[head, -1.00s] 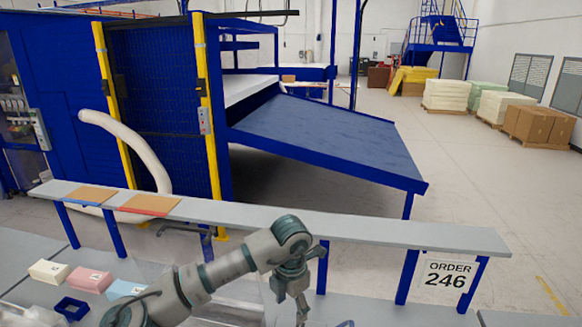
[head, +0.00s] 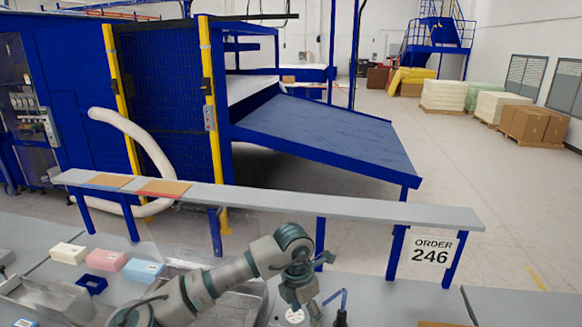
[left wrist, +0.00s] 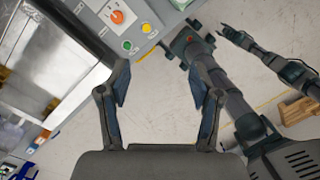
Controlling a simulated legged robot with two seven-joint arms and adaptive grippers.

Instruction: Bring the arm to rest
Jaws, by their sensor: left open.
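My left arm comes in from the lower left in the head view. Its gripper (head: 307,306) hangs low over the grey bench near the bottom edge, pointing down. In the left wrist view the two fingers (left wrist: 160,90) stand wide apart with nothing between them. Beyond them is a grey panel with a round orange knob (left wrist: 117,17), a green button (left wrist: 127,45) and a yellow button (left wrist: 147,28). Dark grey links of mine show at the right of that view. I cannot make out my right gripper.
Cream (head: 69,253), pink (head: 105,260) and light blue (head: 143,270) foam blocks lie on the bench at the left, near a blue square frame (head: 92,284). A grey shelf (head: 330,204) runs behind my arm. An ORDER 246 sign (head: 431,250) hangs at the right.

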